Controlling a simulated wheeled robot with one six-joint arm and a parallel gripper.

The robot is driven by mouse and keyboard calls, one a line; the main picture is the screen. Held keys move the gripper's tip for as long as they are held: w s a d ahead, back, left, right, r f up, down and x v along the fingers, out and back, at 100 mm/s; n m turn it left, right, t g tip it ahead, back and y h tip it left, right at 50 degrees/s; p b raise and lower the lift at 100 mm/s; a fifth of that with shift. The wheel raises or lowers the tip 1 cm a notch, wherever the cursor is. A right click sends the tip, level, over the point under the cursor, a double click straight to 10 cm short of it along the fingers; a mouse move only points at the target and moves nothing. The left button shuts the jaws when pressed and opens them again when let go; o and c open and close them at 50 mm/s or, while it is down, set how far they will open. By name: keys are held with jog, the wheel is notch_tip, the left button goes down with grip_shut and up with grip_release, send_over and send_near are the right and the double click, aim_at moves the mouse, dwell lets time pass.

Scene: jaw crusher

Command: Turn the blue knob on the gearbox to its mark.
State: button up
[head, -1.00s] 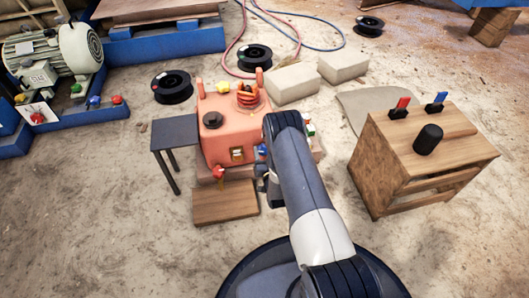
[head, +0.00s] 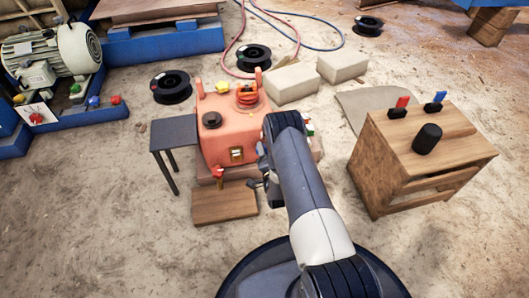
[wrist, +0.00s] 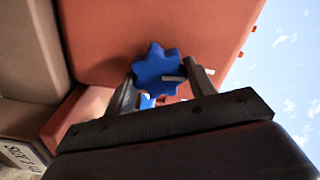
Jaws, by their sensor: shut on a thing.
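The blue knob (wrist: 158,66) shows in the wrist view as a lobed star-shaped wheel against the salmon-coloured gearbox wall, with a pale bar on its lower right. My gripper (wrist: 165,85) has one finger at each side of the knob and is shut on it. A smaller blue part shows below the knob between the fingers. I cannot make out the mark. In the head view the gearbox (head: 222,142) stands at the middle, and my arm hides the knob and most of my gripper.
The gearbox also carries a red knob (head: 218,173), a yellow knob (head: 222,87) and an orange coil (head: 247,96). A dark side table (head: 174,132) stands at its left. A wooden stand (head: 425,150) with levers is at the right. A wooden board (head: 225,202) lies in front.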

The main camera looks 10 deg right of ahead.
jog(key=shift+m, duration=0.9)
jog(key=o, duration=1)
